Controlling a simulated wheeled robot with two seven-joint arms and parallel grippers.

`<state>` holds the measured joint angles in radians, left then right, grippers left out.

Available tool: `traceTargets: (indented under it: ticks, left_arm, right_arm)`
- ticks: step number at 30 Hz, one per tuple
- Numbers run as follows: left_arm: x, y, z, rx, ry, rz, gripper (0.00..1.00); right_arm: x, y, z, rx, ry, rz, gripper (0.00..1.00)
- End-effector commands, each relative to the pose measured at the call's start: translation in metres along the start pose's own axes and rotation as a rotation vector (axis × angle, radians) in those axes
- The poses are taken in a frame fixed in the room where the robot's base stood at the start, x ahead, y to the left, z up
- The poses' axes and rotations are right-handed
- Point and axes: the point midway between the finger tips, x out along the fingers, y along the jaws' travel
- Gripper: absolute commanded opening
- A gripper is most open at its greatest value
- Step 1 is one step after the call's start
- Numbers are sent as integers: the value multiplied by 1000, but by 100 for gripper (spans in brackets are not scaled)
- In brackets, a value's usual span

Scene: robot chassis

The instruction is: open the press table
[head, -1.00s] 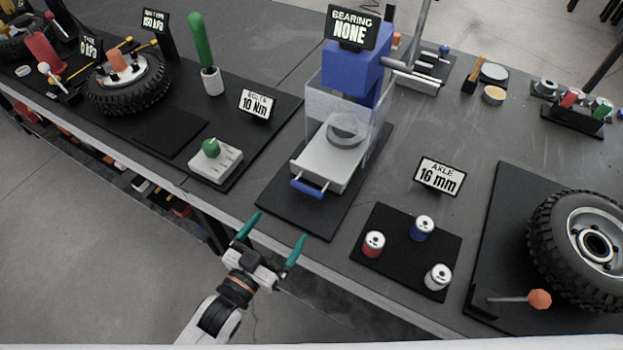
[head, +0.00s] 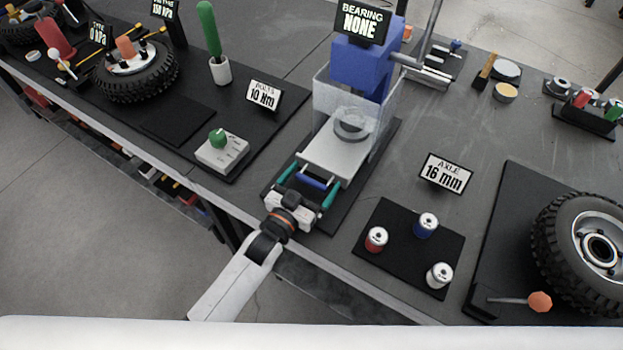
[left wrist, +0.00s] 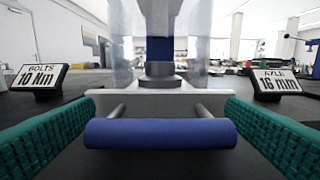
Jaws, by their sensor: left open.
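The press is a blue machine (head: 362,68) with a clear guard and a sliding grey table (head: 337,152) on a black base. The table's front has a blue bar handle (head: 313,182), which also shows large in the left wrist view (left wrist: 160,133). A grey ring-shaped part stands on the table under the press. My left gripper (head: 303,186) is open, with its green fingers on either side of the handle. In the left wrist view the handle lies between the fingers, with small gaps at both ends. My right gripper is not in view.
A control box with a green knob (head: 222,152) stands left of the press. A black mat (head: 395,268) with red, blue and white cans lies to the right, near a sign reading 16 mm (head: 446,173). A wheel (head: 590,245) stands farther right.

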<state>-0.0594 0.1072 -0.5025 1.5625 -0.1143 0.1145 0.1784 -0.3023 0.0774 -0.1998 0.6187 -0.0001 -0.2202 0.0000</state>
Motion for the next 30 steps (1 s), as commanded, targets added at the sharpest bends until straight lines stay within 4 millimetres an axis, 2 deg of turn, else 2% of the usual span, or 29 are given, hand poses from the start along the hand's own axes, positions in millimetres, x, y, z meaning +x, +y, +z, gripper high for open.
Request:
traceTargets:
  ticks: [8,20,26,30]
  left_arm:
    - [2,0,0,0,1,0,95]
    - [1,0,0,0,1,0,32]
    - [-7,0,0,-1,3,0,32]
    - [-29,0,2,-2,7,-1,32]
  right_arm:
    - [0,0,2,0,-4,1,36]
    - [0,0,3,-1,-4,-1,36]
    - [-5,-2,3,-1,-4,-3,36]
    - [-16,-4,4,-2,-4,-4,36]
